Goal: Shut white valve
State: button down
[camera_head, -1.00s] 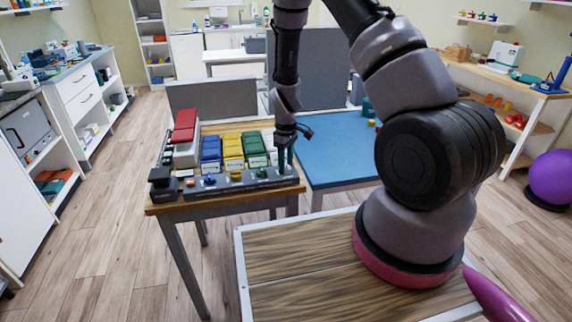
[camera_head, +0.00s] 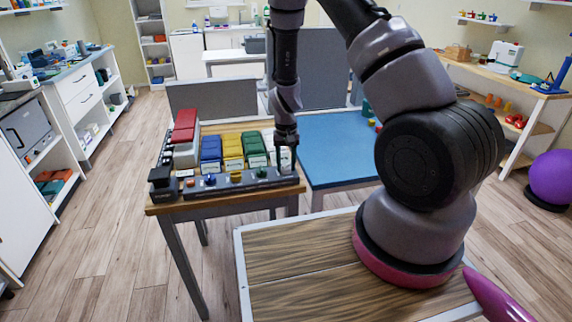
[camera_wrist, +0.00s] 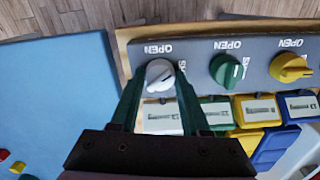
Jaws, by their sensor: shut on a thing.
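The white valve (camera_wrist: 160,74) is a round knob on the grey valve panel (camera_wrist: 195,50) in the wrist view. My gripper (camera_wrist: 155,88) is shut on this knob, with one dark green finger on each side. The knob's ridge looks slanted, between the upside-down OPEN label above it and the partly hidden label at its right. In the head view my gripper (camera_head: 285,158) points down at the right end of the panel (camera_head: 225,186) and mostly hides the white valve.
A green valve (camera_wrist: 227,70) and a yellow valve (camera_wrist: 291,66) sit beside the white one. Coloured boxes (camera_head: 233,147) stand close behind the panel. A blue-topped table (camera_head: 340,150) is at the right. Wooden floor (camera_head: 105,215) is clear at the left.

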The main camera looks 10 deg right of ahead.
jog(key=m, duration=0.7)
dwell(0.6)
jog(key=shift+c, duration=1.9)
grip_release()
notch_tip(320, 180, up, 11)
jog(key=shift+f, duration=0.1)
